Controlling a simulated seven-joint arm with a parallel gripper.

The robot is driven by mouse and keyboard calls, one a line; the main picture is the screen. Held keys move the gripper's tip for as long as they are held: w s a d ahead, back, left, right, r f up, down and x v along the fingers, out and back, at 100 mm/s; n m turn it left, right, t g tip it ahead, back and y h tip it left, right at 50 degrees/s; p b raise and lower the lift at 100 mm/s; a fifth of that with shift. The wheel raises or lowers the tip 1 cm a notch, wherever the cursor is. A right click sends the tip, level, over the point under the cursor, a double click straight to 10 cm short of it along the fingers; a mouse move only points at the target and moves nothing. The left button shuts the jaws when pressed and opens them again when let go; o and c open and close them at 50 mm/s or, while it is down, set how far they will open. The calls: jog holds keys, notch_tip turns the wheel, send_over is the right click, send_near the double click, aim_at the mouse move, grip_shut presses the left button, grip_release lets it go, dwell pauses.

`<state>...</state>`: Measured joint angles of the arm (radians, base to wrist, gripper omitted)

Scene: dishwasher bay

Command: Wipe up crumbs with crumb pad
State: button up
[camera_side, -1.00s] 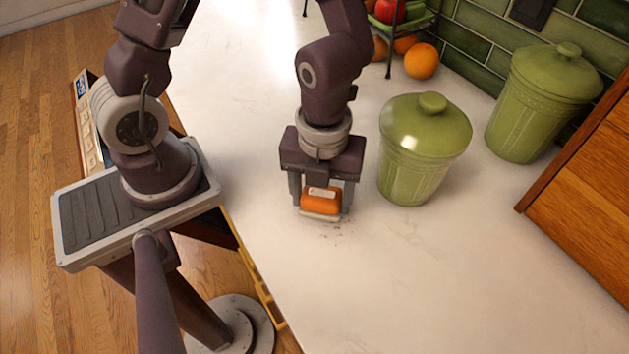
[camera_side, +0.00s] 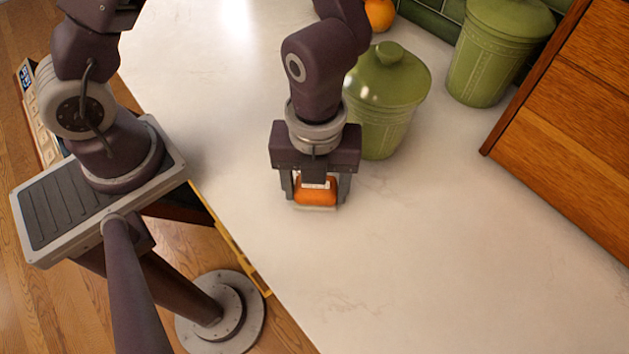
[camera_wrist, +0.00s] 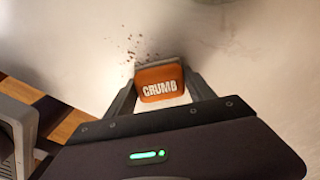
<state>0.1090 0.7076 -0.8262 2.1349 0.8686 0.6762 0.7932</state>
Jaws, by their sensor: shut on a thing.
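The crumb pad (camera_side: 316,191) is an orange block on a pale base. My gripper (camera_side: 316,185) is shut on it, one finger at each side, and holds it low at the white counter (camera_side: 420,255); I cannot tell if its base touches. In the wrist view the pad (camera_wrist: 160,84) shows the word CRUMB between the fingers of my gripper (camera_wrist: 162,92). Dark crumbs (camera_wrist: 133,45) lie scattered on the counter just beyond the pad and to its left there. I cannot make out the crumbs in the side view.
A green lidded canister (camera_side: 385,105) stands close behind and right of my gripper. A second green canister (camera_side: 495,55) and a wooden cabinet (camera_side: 570,125) stand farther right. An orange (camera_side: 380,14) lies at the back. The counter in front and to the right is clear.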

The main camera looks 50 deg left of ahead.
jog(key=shift+a, duration=4.7)
jog(key=shift+w+a, duration=0.1)
jog(key=shift+w, duration=0.1)
jog(key=shift+d, duration=5.3)
jog(key=shift+a, duration=5.1)
jog(key=shift+a+r, duration=0.15)
jog(key=shift+a, duration=0.1)
notch_tip(320, 180, up, 8)
